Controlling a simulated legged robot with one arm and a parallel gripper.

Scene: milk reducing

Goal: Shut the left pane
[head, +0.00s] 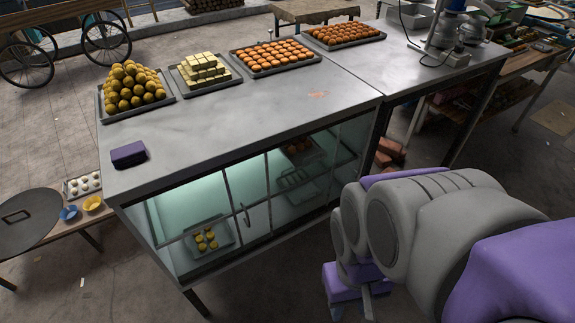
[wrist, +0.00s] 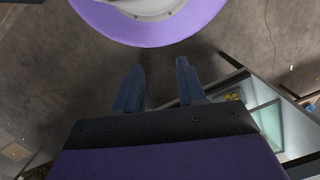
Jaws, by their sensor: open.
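The glass-fronted display case (head: 240,222) stands under a grey metal counter. Its front has dark upright frames and a dark curved handle (head: 247,215) near the middle. The left pane (head: 190,225) is the clear glass area left of that handle; I cannot tell how far open it stands. My gripper (wrist: 158,78) is open and empty, pointing over bare floor in the wrist view. In the head view it hangs low, right of the case front and apart from it, partly hidden by my arm. The case's lit corner also shows at the right of the wrist view (wrist: 270,120).
On the counter (head: 230,115) stand trays of sweets (head: 135,88) and a purple box (head: 129,154). Inside the case is a small tray with yellow sweets (head: 207,240). Floor before the case is clear.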

